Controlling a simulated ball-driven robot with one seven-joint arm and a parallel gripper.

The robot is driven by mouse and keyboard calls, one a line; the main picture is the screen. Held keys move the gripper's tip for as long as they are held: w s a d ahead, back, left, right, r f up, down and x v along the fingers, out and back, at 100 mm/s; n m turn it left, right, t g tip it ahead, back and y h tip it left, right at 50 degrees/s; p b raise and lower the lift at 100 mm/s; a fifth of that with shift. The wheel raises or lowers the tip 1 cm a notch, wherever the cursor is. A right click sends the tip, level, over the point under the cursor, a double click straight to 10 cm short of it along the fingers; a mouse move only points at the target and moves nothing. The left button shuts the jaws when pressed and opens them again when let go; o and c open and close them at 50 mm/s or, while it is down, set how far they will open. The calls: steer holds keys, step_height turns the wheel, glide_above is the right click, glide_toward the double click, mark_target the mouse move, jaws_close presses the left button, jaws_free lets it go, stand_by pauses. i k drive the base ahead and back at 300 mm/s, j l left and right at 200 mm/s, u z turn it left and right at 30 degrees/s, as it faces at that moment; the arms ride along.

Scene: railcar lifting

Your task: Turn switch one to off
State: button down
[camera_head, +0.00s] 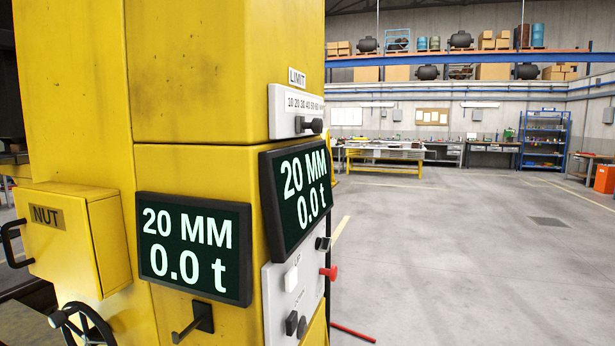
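A pale control panel (276,312) is on the right-hand face of the yellow column, seen at a steep angle. It carries a white switch or button (291,279), a black control (323,243), a red knob (329,272) and two dark knobs (291,322) near its lower edge. The panel's lettering is too small to read, so I cannot tell which control is switch one or how it is set. My gripper is not in view.
The yellow column (190,70) fills the left. Two displays, front (193,247) and side (297,193), read 20 MM and 0.0 t. A LIMIT scale (296,104) with a black knob is above. A NUT box (62,240), handwheel (82,325) and hook protrude.

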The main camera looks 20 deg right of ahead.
mark_target(322, 244)
steer(key=i+l+u, duration=0.1)
steer(key=l+u, duration=0.3)
steer(key=l, duration=0.65)
steer(key=l+u, duration=0.4)
steer(key=l, duration=0.65)
